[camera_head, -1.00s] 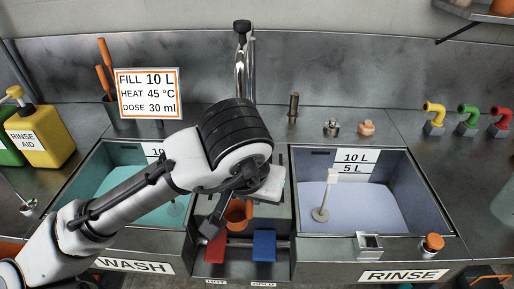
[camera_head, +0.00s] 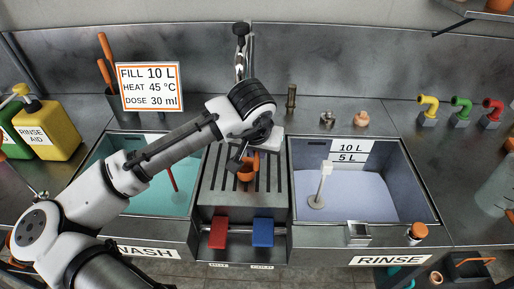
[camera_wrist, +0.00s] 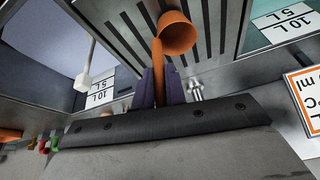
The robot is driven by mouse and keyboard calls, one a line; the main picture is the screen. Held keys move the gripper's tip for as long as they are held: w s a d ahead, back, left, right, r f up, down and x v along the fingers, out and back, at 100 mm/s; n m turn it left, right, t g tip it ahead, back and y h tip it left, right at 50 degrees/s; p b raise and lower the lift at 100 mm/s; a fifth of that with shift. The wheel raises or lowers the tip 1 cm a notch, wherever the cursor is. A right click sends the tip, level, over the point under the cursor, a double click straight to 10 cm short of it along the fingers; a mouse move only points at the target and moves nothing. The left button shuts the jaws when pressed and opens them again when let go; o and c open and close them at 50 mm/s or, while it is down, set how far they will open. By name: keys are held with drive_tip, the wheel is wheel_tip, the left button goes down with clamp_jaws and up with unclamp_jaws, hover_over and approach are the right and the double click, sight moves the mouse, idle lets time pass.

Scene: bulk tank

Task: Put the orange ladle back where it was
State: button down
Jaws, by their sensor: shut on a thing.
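The orange ladle (camera_head: 249,166) shows in the head view above the slotted metal drainer (camera_head: 218,180) between the two basins. In the wrist view its round cup (camera_wrist: 177,32) is at the top, with an orange handle running down between my fingers. My gripper (camera_wrist: 160,88) is shut on that handle. In the head view my gripper (camera_head: 243,160) is partly hidden by my wrist. I cannot tell whether the cup touches the drainer.
The wash basin (camera_head: 108,180) is left and the rinse basin (camera_head: 425,200) right, both with liquid. A dark pot (camera_head: 116,108) with orange handles and a sign (camera_head: 150,87) stand behind. Red (camera_head: 218,233) and blue (camera_head: 263,232) pedals are at the drainer's front. A tap (camera_head: 241,60) rises behind.

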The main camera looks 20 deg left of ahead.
drive_tip(key=shift+f, duration=0.25)
drive_tip(key=shift+f, duration=0.2)
drive_tip(key=c, duration=1.4)
unclamp_jaws()
drive_tip(key=shift+c, duration=0.2)
drive_tip(key=shift+s+r, duration=0.1)
drive_tip(key=shift+r, duration=0.35)
drive_tip(key=b+v, duration=0.1)
drive_tip(key=v, duration=1)
drive_tip(key=shift+r, duration=0.2)
drive_tip(key=shift+s, duration=0.15)
